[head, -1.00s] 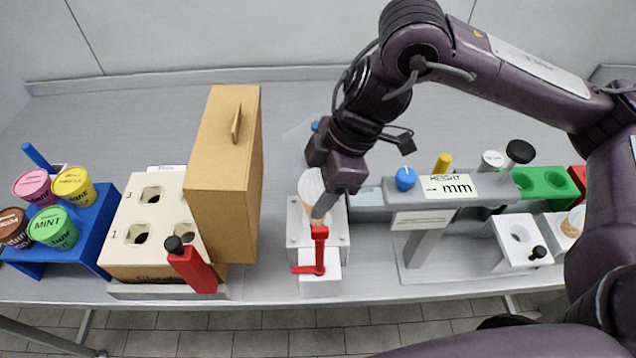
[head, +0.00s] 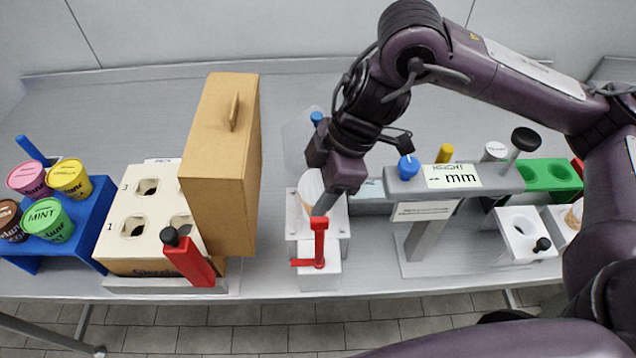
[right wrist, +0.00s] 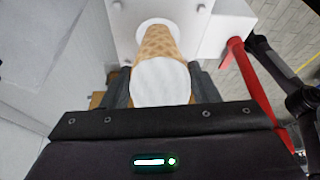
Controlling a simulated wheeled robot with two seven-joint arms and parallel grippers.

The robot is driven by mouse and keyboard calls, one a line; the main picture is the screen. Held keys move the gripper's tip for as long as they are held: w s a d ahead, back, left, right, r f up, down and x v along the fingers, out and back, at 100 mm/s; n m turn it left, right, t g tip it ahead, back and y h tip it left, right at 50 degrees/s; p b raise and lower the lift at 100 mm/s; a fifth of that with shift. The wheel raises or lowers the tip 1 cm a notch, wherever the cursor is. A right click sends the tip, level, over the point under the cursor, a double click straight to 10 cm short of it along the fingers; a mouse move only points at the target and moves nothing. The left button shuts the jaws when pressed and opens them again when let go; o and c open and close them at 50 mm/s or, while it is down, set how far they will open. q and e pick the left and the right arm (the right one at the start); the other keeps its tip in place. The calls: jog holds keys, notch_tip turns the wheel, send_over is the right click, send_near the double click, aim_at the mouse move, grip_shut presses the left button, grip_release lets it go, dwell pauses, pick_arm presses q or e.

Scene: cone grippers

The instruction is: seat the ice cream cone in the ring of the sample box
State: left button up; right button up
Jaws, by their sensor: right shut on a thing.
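The ice cream cone (right wrist: 160,45) has a waffle body and a flat white top. My right gripper (right wrist: 160,88) is shut on it, with one dark finger on each side. In the head view the cone (head: 309,184) is partly hidden by the right gripper (head: 321,202), over a white stand (head: 337,233) with a red lever (head: 319,240). In the right wrist view its narrow end meets a round ring (right wrist: 152,22) in a white block; how deep it sits I cannot tell. A beige box (head: 120,205) with numbered square holes stands to the left. My left gripper is not in view.
A tan upright panel (head: 220,170) stands close left of the white stand. A grey height gauge (head: 425,208) stands just right. A blue rack (head: 75,240) holds several coloured tubs at far left. Green (head: 548,176) and white holders (head: 520,233) stand at right.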

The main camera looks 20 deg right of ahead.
jog(key=shift+f, duration=0.1)
jog(key=o, duration=0.8)
jog(key=shift+o, duration=0.2)
jog(key=p+v, duration=0.1)
jog(key=v, duration=0.7)
jog(key=shift+p, duration=0.35)
